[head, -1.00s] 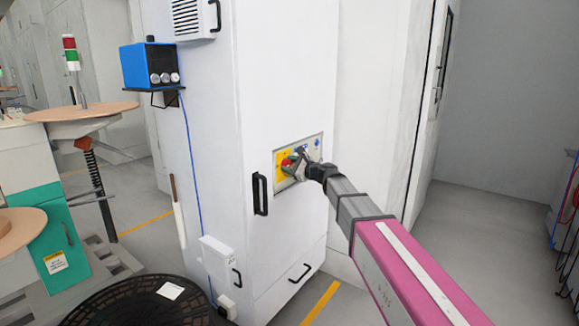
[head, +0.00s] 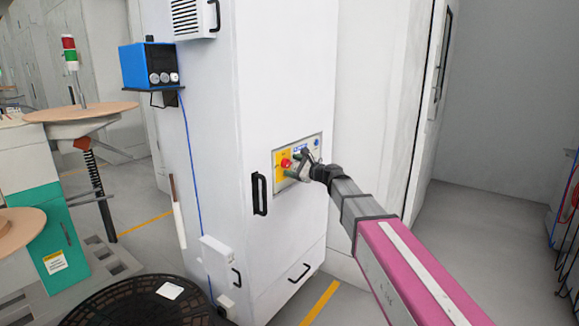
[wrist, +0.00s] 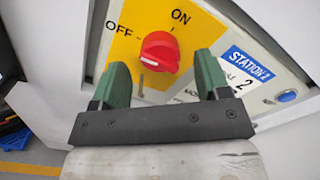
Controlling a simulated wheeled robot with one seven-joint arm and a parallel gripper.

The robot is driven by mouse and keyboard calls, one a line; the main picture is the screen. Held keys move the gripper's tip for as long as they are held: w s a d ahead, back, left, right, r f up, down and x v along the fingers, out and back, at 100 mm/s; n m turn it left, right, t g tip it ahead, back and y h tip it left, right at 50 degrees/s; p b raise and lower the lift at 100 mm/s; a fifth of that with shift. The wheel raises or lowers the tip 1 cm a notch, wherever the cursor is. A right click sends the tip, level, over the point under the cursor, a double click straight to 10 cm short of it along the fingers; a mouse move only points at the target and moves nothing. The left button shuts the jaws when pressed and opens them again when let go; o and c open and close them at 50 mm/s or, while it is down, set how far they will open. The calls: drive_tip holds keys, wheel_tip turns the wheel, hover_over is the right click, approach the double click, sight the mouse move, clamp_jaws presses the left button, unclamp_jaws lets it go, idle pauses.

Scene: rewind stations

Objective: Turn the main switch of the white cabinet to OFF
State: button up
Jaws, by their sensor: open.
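The white cabinet (head: 285,80) stands in the middle of the head view, with a switch panel (head: 278,178) on its front. The red main switch (head: 286,162) sits on the panel's yellow plate; it also shows in the wrist view (wrist: 158,50). There the ON label (wrist: 180,17) is above it and the OFF label (wrist: 119,30) is to its upper left. The knob's bar lies roughly sideways, with a white mark towards its left end. My gripper (wrist: 160,68) is open, green fingers on either side and apart from the knob; in the head view it is just right of it (head: 299,166).
A blue button (wrist: 287,96) and a STATION 2 label (wrist: 248,64) are right of the switch. A black door handle (head: 260,194) sticks out left of the panel. A black round-topped object (head: 140,303) stands at the front left. Open floor (head: 480,215) lies right.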

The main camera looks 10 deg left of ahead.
drive_tip(key=v, duration=0.8)
drive_tip(key=shift+s+d, duration=0.2)
drive_tip(key=shift+d, duration=0.05)
